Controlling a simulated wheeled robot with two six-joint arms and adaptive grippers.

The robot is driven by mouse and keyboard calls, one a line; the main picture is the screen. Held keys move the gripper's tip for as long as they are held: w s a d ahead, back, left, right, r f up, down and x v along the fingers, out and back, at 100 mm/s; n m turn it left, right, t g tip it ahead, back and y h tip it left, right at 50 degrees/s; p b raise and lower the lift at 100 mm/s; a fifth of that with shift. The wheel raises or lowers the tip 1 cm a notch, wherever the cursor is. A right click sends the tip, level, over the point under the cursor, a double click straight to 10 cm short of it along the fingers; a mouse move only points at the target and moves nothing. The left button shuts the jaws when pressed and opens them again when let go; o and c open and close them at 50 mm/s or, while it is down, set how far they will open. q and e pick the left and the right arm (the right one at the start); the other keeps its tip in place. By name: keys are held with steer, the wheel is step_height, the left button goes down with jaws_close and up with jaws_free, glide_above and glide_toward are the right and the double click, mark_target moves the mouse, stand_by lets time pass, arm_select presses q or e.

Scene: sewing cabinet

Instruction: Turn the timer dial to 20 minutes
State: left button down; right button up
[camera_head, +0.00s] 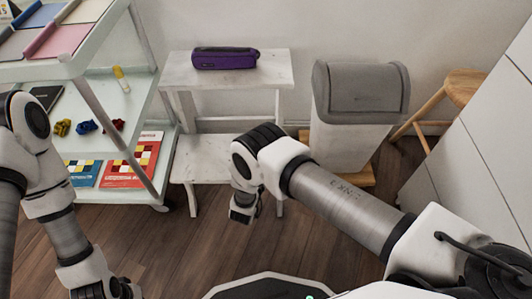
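I cannot make out a timer or a dial in the head view. My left arm comes down the left side, and my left gripper (118,290) is partly cut off by the bottom edge. My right arm reaches in from the right, and my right gripper (243,208) points down in front of the white step stool. The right gripper is small and mostly hidden by its wrist. I cannot tell whether either gripper is open or shut. Neither is seen touching an object.
A purple case (225,58) lies on the white step stool (272,68). A grey-lidded bin (360,92) and a wooden stool (462,86) stand to the right. A white shelf cart (148,183) with fabrics, thread and booklets stands left. Wooden floor (160,245) is clear in front.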

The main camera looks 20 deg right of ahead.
stand_by(0.5)
steer(key=o, duration=1.2)
steer(key=shift+c, duration=0.2)
